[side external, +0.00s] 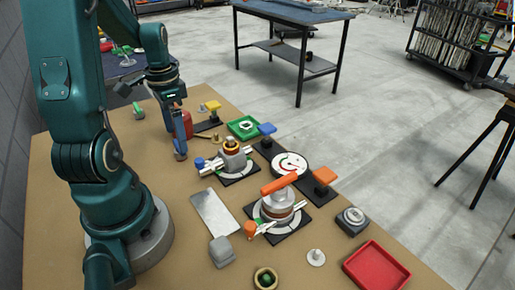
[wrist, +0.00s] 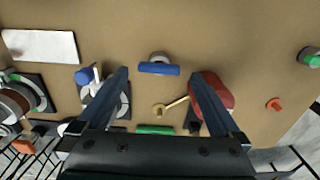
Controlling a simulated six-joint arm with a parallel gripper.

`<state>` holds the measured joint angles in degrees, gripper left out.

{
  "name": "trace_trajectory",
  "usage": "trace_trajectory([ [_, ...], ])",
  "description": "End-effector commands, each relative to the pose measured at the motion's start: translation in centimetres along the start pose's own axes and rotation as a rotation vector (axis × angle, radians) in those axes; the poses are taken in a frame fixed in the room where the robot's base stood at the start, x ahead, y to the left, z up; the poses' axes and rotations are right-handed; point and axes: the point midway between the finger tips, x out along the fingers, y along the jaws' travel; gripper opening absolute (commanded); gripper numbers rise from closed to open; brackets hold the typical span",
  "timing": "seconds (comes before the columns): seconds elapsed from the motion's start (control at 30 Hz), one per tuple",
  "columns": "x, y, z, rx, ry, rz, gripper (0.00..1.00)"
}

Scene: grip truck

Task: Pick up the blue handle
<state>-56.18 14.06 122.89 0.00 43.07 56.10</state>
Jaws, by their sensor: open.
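The blue handle (wrist: 159,69) is a short blue bar on a small round grey piece, lying on the brown table top. In the wrist view it lies between the lines of my two fingers, near their tips, with a gap on either side. My gripper (wrist: 159,74) is open and empty. In the side view my gripper (side external: 179,140) points down over the table, and I cannot make out the blue handle there. How high the fingertips are above the handle is hard to tell.
A red rounded object (wrist: 217,91) is close beside my right finger. A brass piece (wrist: 172,106) lies near it. A blue-knobbed fixture (side external: 234,158) stands near my left finger. A green tray (side external: 243,128) is beyond. A metal plate (side external: 214,213) lies nearer the base.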

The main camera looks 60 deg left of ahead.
Motion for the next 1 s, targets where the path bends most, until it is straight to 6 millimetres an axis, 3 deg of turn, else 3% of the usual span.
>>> trace_trajectory([
  [0.33,3.9,0.1,0.0,0.001,-0.002,0.003,1.00],
  [0.7,4.4,0.1,0.0,0.002,0.000,0.000,1.00],
  [0.9,4.4,0.1,0.0,0.002,0.000,0.000,0.23],
  [0.93,4.4,0.1,0.0,0.002,0.000,0.000,0.14],
  [1.0,4.4,0.1,0.0,0.002,0.000,-0.001,0.14],
])
